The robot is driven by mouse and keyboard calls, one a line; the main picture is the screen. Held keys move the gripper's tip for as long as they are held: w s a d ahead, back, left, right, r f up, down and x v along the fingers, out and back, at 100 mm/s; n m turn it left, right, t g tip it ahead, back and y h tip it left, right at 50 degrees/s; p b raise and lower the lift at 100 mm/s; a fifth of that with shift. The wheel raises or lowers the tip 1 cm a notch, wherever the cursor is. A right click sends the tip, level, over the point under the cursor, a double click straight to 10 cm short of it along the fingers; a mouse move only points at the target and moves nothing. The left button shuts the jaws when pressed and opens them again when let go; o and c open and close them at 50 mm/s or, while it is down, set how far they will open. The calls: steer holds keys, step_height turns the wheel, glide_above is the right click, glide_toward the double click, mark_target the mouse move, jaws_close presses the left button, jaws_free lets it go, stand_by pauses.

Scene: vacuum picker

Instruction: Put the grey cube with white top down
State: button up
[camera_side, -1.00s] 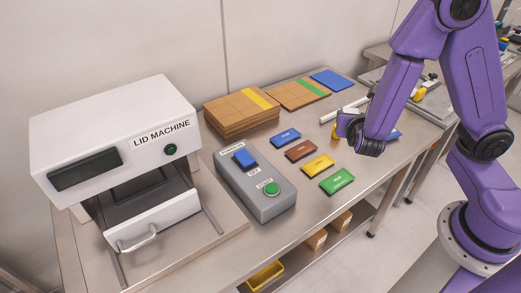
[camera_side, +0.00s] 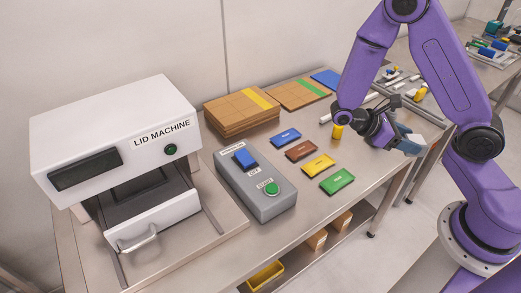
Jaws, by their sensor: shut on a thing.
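My purple arm reaches in from the right, and my gripper (camera_side: 397,137) is over the right end of the steel table (camera_side: 325,215). It is shut on a grey block (camera_side: 410,146) with a pale side, which I take to be the grey cube with white top. The block is tilted and seems held above the table near its front right edge. The fingers and the far side of the block are partly hidden.
The lid machine (camera_side: 120,150) stands at left, with a grey button box (camera_side: 256,190) beside it. Blue (camera_side: 285,136), brown (camera_side: 301,150), yellow (camera_side: 318,164) and green (camera_side: 337,181) cards lie mid-table. A yellow cylinder (camera_side: 338,131) stands near my gripper. Cardboard stacks (camera_side: 241,112) are behind.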

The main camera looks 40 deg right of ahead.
steer(key=s+a+f+m+g+y, duration=0.2)
steer(key=s+a+m+g+y, duration=0.25)
steer(key=a+m+y, duration=0.4)
steer(key=w+a+m+t+y, duration=0.5)
steer(key=w+a+m+y, duration=0.5)
steer(key=m+y, duration=0.35)
steer(key=w+d+m+t+y, duration=0.1)
steer(key=w+d+m+t, duration=0.1)
steer(key=w+m+t, duration=1.05)
steer(key=shift+n, duration=0.65)
steer(key=w+f, duration=0.3)
steer(key=w, duration=0.2)
steer(key=w+a+f, duration=0.1)
steer(key=w+f, duration=0.2)
steer(key=w, duration=0.2)
steer(key=w+f, duration=0.3)
steer(key=w, duration=0.2)
steer(key=shift+w+a+f, duration=0.35)
steer(key=shift+w+a, duration=0.05)
steer(key=shift+f, duration=1.55)
